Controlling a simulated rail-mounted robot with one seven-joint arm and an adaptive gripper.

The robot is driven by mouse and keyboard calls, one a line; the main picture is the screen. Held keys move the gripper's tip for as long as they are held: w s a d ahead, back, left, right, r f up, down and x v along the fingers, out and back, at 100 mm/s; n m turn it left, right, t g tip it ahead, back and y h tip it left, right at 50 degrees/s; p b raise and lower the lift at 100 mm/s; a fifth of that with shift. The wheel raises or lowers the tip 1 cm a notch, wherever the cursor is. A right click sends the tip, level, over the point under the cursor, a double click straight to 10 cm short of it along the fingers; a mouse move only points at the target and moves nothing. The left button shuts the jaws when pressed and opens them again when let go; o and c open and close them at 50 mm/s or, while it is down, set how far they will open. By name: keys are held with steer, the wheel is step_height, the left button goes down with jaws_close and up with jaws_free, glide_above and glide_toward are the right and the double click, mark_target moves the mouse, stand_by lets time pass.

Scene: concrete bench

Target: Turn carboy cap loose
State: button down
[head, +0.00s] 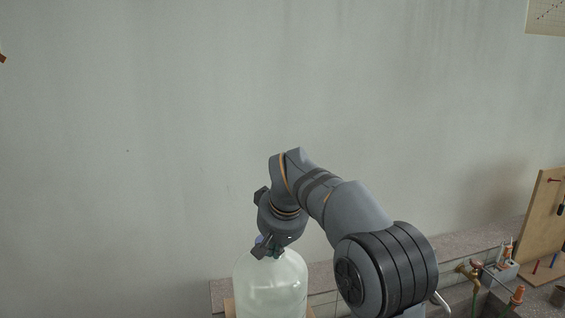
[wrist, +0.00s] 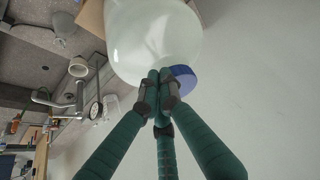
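The carboy (head: 270,285) is a large pale, translucent bottle standing upright below my gripper in the head view. In the wrist view the carboy (wrist: 150,35) fills the top middle. Its blue cap (wrist: 184,77) is partly hidden behind the dark joint of one finger. A small bluish patch, probably the cap, shows beside my gripper (head: 267,250) in the head view. My gripper (wrist: 160,80) has green fingers that converge at the carboy's neck, with the cap to their right. Whether the fingers touch or grip the cap cannot be told.
Brass taps (head: 470,271) and fittings stand on the bench right of my arm. A wooden tool board (head: 545,225) rises at the far right. A brown panel (wrist: 92,17) lies beside the carboy in the wrist view.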

steer(key=shift+w+d, duration=0.25)
steer(key=shift+d, duration=0.25)
steer(key=shift+w+d, duration=0.2)
steer(key=shift+d, duration=0.25)
steer(key=shift+w+d, duration=0.1)
steer(key=shift+d, duration=0.05)
stand_by(0.4)
steer(key=shift+s+d, duration=0.25)
steer(key=shift+s, duration=0.05)
step_height(320, 180, up, 6)
steer(key=p, duration=0.5)
steer(key=shift+a, duration=0.1)
